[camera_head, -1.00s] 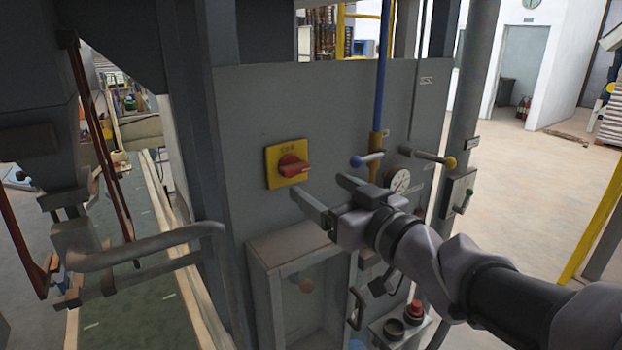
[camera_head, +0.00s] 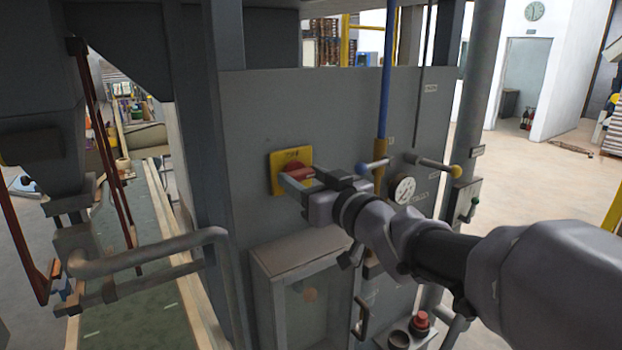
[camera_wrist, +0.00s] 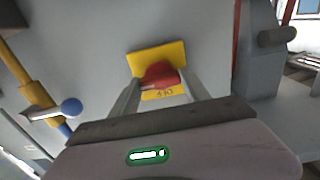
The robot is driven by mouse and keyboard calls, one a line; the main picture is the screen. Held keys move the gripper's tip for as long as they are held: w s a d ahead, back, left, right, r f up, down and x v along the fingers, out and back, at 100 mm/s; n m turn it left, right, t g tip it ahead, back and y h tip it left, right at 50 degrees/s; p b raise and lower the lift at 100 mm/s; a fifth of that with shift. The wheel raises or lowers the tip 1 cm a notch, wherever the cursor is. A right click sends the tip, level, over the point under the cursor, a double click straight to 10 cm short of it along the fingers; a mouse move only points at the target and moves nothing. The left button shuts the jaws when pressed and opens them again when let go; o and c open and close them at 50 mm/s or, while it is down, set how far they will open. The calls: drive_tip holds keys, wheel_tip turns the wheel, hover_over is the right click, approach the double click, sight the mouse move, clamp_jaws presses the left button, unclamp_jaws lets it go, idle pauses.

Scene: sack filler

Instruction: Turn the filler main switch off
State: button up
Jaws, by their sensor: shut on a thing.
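The main switch is a red rotary knob (camera_head: 299,171) on a yellow plate (camera_head: 277,172), fixed to the grey cabinet front. My gripper (camera_head: 296,181) is at the switch, its fingers on either side of the red knob and shut on it. In the wrist view the red knob (camera_wrist: 160,75) sits between my two fingertips, against the yellow plate (camera_wrist: 143,61), which carries dark lettering. My fingers hide part of the knob in the head view.
A blue-tipped lever (camera_head: 371,165), a yellow-tipped lever (camera_head: 440,167) and a round gauge (camera_head: 404,190) are right of the switch. A clear-fronted box (camera_head: 303,250) juts out below. A red button (camera_head: 420,321) is lower right. A grey pipe handle (camera_head: 150,247) is at left.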

drive_tip(key=shift+n, duration=0.3)
drive_tip(key=n+b, duration=0.2)
drive_tip(key=n, duration=0.1)
drive_tip(key=shift+f+n, duration=0.15)
drive_tip(key=shift+n, duration=0.25)
drive_tip(key=n+b, duration=0.2)
drive_tip(key=n, duration=0.2)
drive_tip(key=shift+n, duration=0.3)
drive_tip(key=n+b, duration=0.2)
drive_tip(key=n, duration=0.3)
drive_tip(key=shift+b, duration=0.3)
drive_tip(key=shift+n+b, duration=0.75)
drive_tip(key=shift+n, duration=1.15)
drive_tip(key=o, duration=1.4)
drive_tip(key=shift+c, duration=0.2)
